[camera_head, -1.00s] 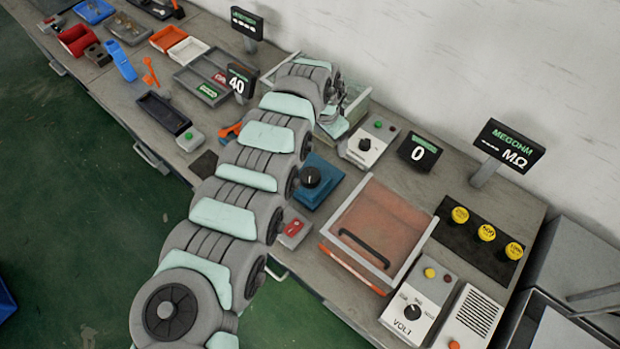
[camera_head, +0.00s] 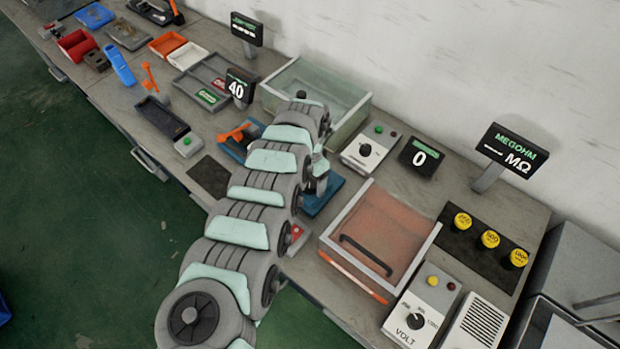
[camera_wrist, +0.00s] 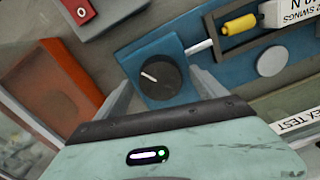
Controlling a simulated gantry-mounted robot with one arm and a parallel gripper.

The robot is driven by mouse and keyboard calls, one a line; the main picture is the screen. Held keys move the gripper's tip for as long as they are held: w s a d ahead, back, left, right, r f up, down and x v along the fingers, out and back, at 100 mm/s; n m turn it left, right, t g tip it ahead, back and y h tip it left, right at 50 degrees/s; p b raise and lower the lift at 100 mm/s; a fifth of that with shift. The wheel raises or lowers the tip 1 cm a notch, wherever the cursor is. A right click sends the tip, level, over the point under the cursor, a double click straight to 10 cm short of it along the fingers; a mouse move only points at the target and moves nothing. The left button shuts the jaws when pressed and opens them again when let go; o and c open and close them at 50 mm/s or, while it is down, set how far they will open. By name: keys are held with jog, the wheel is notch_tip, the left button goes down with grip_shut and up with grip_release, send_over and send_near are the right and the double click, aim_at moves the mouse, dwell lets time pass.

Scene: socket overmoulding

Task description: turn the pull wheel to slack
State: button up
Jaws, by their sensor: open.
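The pull wheel is a round black knob (camera_wrist: 160,80) with a white pointer line, on a blue block (camera_wrist: 130,60). In the wrist view its pointer aims up and left. My gripper (camera_wrist: 161,84) is open, with one grey finger on each side of the knob. The frames do not show clearly whether the fingers touch it. In the head view my gripper (camera_head: 318,184) is over the blue block (camera_head: 331,190), and my arm hides the knob.
A clear tank (camera_head: 340,118) stands behind and an orange-tinted box with a black handle (camera_head: 335,262) to the right. A white rod (camera_wrist: 200,46) and yellow cylinder (camera_wrist: 240,25) lie beside the knob. A red button box (camera_wrist: 82,12) is close by.

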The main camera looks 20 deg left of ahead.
jog(key=shift+f, duration=0.1)
jog(key=shift+c, duration=0.4)
jog(key=c, duration=1.3)
